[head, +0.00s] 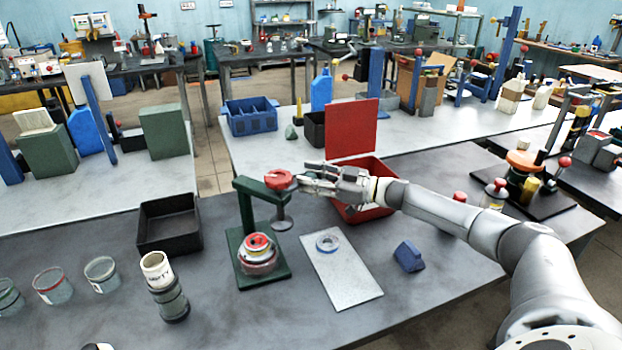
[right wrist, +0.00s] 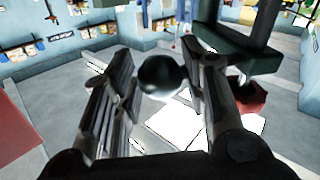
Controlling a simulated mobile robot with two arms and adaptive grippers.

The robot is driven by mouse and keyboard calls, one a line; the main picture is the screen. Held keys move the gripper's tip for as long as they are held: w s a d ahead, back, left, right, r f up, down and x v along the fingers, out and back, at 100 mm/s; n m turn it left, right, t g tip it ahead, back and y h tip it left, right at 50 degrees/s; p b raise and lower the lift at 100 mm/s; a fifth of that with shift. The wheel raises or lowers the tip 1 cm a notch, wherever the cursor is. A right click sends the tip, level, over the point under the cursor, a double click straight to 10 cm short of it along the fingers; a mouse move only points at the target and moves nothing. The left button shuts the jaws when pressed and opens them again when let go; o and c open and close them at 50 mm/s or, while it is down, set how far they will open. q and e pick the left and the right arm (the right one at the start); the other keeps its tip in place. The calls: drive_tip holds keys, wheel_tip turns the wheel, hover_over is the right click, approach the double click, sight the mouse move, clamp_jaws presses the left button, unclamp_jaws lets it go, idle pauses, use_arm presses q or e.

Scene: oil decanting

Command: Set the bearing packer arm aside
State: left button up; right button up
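The bearing packer has a green base (head: 276,279), a green post and an arm (head: 254,188). A red round knob (head: 278,180) tops the arm's end, and a grey plunger (head: 282,221) hangs below it. A stack with a red-and-white ring (head: 257,247) sits on the base; the plunger hangs to its right and behind it. My right gripper (head: 301,181) is at the knob end from the right. In the right wrist view its fingers (right wrist: 158,92) are apart, with a dark ball (right wrist: 160,76) between or beyond them; contact cannot be told. My left gripper is not in view.
A white sheet with a metal ring (head: 328,242) lies right of the packer, then a blue block (head: 409,256). A black tray (head: 168,220) and jars (head: 102,273) stand left. A red open box (head: 364,200) is behind my right arm. Bare table lies in front.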

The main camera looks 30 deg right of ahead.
drive_tip(key=shift+o, duration=0.7)
drive_tip(key=shift+s, duration=0.1)
drive_tip(key=shift+s+d+f, duration=0.1)
drive_tip(key=shift+s+d, duration=0.15)
drive_tip(key=v, duration=1.1)
drive_tip(key=shift+s, duration=0.1)
